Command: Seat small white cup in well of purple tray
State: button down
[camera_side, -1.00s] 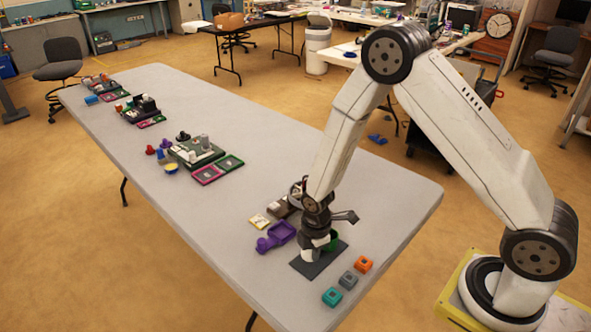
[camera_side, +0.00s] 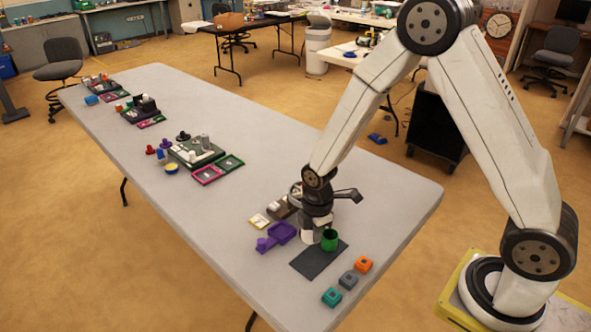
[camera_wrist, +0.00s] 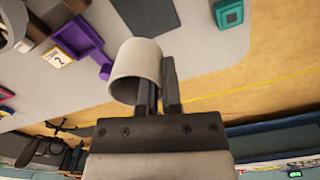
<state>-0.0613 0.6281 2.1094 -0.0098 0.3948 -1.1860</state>
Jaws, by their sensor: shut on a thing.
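My gripper (camera_wrist: 163,92) is shut on the small white cup (camera_wrist: 137,75), with the fingers at the cup's wall in the wrist view. In the side view the white cup (camera_side: 307,236) hangs below my gripper (camera_side: 316,224), between the purple tray and the green cup. The purple tray (camera_side: 280,234) lies on the table just left of the white cup, its knobbed handle toward the front left. The tray also shows in the wrist view (camera_wrist: 88,50), beyond the cup. The well's inside is only partly visible.
A green cup (camera_side: 329,241) stands on a dark mat (camera_side: 316,265) close right of the white cup. Teal (camera_side: 331,297), grey (camera_side: 348,280) and orange (camera_side: 363,265) blocks lie to the right. A yellow-edged card (camera_side: 259,221) and a brown holder (camera_side: 281,207) lie behind the tray.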

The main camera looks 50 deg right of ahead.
dwell(0.3)
send_over(285, 237)
notch_tip(285, 237, down, 2)
jog(key=shift+f, duration=0.2)
dwell(0.4)
jog(key=shift+f, duration=0.1)
jog(key=shift+f, duration=1.9)
jog(key=shift+a+f, duration=0.1)
jog(key=shift+f, duration=1.15)
dwell(0.8)
jog(key=shift+s+f, duration=0.15)
jog(key=shift+f, duration=0.15)
dwell(0.6)
